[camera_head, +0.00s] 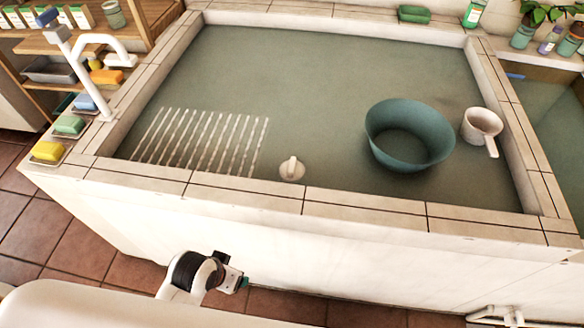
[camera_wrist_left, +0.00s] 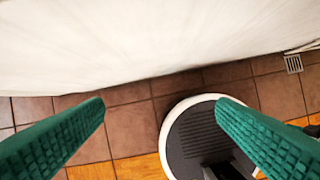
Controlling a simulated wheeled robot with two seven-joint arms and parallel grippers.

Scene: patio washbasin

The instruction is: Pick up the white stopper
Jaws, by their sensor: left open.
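The white stopper (camera_head: 292,168) sits on the floor of the wide basin (camera_head: 330,60), close to its front wall and right of a white slatted rack. It has a round base with a raised grip on top. My left gripper (camera_head: 240,283) is outside the basin, low in front of its white front face. In the left wrist view my left gripper (camera_wrist_left: 160,120) has its two green fingers wide apart with nothing between them. The stopper does not show in that view. My right gripper is in neither view.
A teal bowl (camera_head: 409,135) and a white dipper (camera_head: 483,128) stand in the basin on the right. The slatted rack (camera_head: 200,140) lies at left. The tiled front rim (camera_head: 250,196) separates my gripper from the stopper. A tap (camera_head: 85,75) and soaps are at left.

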